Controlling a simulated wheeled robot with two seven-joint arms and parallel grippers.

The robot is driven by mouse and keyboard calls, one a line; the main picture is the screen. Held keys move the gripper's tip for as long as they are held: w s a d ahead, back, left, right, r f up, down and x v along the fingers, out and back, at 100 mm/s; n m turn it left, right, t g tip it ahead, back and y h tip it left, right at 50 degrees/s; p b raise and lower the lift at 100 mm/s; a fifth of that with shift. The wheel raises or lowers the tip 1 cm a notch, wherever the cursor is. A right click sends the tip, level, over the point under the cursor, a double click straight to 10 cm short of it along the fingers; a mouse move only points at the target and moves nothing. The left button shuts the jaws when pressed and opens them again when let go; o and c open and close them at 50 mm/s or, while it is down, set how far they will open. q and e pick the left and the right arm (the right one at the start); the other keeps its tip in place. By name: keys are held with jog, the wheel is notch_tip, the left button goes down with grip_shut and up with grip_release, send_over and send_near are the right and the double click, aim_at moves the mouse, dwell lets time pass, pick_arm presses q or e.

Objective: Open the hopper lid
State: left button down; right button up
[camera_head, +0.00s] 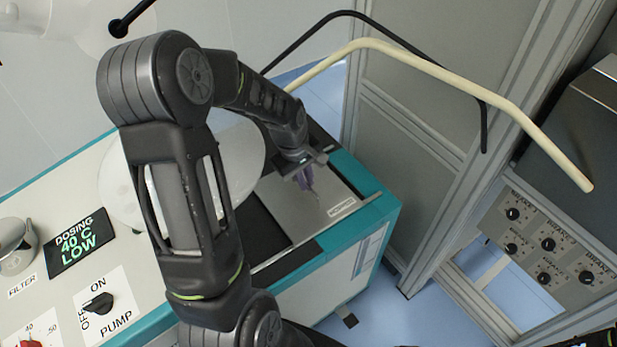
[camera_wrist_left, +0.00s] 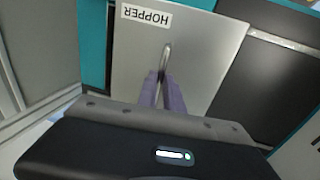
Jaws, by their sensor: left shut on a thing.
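The hopper lid (camera_head: 322,214) is a flat grey metal plate with a "HOPPER" label, set in the top of the white and teal machine. It lies flat, level with the top as far as I can see. My left gripper (camera_head: 306,183) reaches down over the lid, its purple fingers close together. In the left wrist view, the lid (camera_wrist_left: 205,75) fills the middle, and my left gripper (camera_wrist_left: 161,90) is shut on the slim metal lid handle (camera_wrist_left: 166,56). My right gripper does not show clearly in either view.
A dark panel (camera_wrist_left: 265,85) lies beside the lid. A control panel with a pump knob (camera_head: 98,303) and a dosing display (camera_head: 78,243) is at left. A cream bent bar (camera_head: 440,73) and a grey cabinet frame (camera_head: 490,95) stand at right.

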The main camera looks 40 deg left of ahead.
pick_arm(q)
jog(key=c, duration=1.5)
grip_release()
jog(key=shift+r, duration=0.1)
notch_tip(320, 180, up, 10)
jog(key=b, duration=0.1)
